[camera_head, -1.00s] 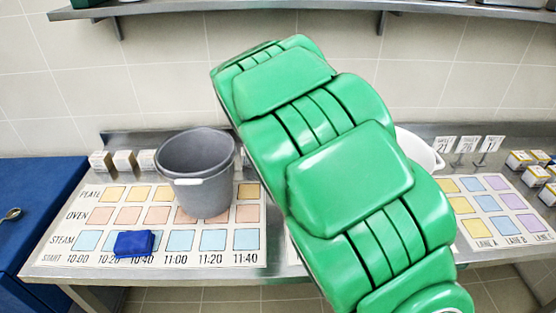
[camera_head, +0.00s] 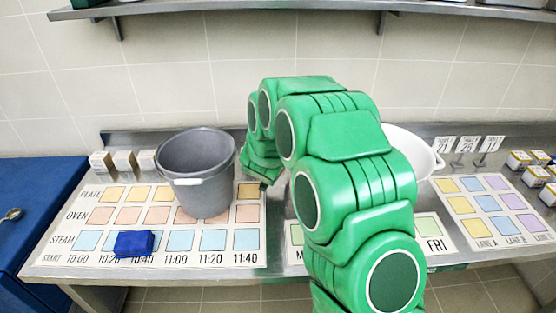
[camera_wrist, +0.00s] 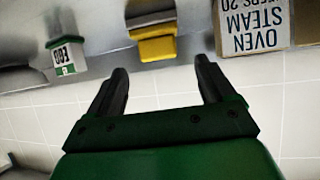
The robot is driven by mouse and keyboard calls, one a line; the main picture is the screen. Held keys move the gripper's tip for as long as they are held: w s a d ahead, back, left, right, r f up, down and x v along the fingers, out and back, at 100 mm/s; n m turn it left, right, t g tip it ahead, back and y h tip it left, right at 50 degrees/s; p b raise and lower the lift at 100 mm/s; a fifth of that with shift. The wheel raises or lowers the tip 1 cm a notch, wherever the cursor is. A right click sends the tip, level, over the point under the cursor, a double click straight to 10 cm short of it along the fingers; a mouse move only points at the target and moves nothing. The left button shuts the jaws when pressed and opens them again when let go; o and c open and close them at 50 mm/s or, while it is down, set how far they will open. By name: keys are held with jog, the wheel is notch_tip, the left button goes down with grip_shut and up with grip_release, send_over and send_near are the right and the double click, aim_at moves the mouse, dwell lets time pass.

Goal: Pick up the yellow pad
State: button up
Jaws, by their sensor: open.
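A yellow block-like thing (camera_wrist: 154,46), likely the yellow pad, shows at the top middle of the wrist view, with a grey part above it. My gripper (camera_wrist: 161,70) is open and empty. Its two dark fingers point toward the yellow thing and stand to either side of it in the picture, apart from it. In the head view the yellow thing cannot be made out. It may be hidden behind my green arm or the grey pot (camera_head: 198,168).
A blue block (camera_head: 134,244) lies on the time chart (camera_head: 80,258). A white bowl (camera_head: 424,155) is partly behind my arm. Small boxes (camera_head: 528,160) stand at right. In the wrist view, a green-and-white box (camera_wrist: 66,52) and an upside-down sign (camera_wrist: 256,26) flank the yellow thing.

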jog(key=shift+x, duration=3.85)
jog(key=shift+d, duration=0.1)
jog(key=c, duration=1.1)
